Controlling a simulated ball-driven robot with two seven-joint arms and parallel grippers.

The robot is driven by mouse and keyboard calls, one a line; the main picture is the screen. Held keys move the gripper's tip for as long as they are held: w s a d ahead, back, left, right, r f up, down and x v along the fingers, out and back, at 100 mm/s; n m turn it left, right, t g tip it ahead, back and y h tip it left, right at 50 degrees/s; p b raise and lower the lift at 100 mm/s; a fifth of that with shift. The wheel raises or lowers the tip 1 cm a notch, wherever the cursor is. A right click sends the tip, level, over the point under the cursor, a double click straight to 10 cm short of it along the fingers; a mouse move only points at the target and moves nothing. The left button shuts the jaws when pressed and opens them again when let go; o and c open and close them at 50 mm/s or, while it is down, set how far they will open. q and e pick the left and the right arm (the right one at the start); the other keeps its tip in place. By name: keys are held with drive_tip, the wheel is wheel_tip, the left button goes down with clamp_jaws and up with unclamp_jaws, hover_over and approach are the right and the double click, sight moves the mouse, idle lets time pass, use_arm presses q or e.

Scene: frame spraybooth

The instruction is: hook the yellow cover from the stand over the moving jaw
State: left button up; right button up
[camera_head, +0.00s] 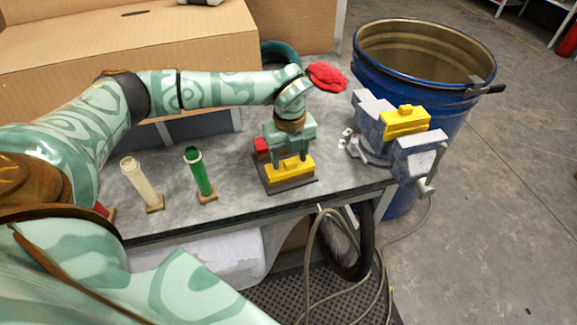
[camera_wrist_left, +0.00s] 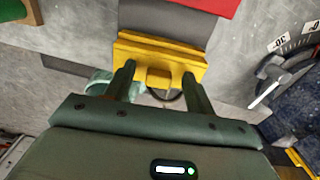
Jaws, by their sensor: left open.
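The yellow cover (camera_head: 290,171) sits on a dark stand (camera_head: 291,187) near the bench's front edge; its small raised tab faces up. My left gripper (camera_head: 290,158) is open just above it, pointing down. In the left wrist view, the fingers (camera_wrist_left: 158,78) are apart on either side of the tab of the yellow cover (camera_wrist_left: 145,48); I cannot tell whether they touch it. The grey-blue vise (camera_head: 370,132) stands at the bench's right end. Its front jaw, by the handle (camera_head: 427,183), is bare. Another yellow cover (camera_head: 405,122) sits on the jaw behind. My right gripper is not in view.
A green tube (camera_head: 200,172) and a cream tube (camera_head: 141,183) stand to the left. A red cloth (camera_head: 327,76) lies at the back. A blue drum (camera_head: 420,60) is behind the vise. Bench between stand and vise is mostly clear.

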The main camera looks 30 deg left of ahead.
use_arm(q)
clamp_jaws()
drive_tip(key=shift+r, duration=0.1)
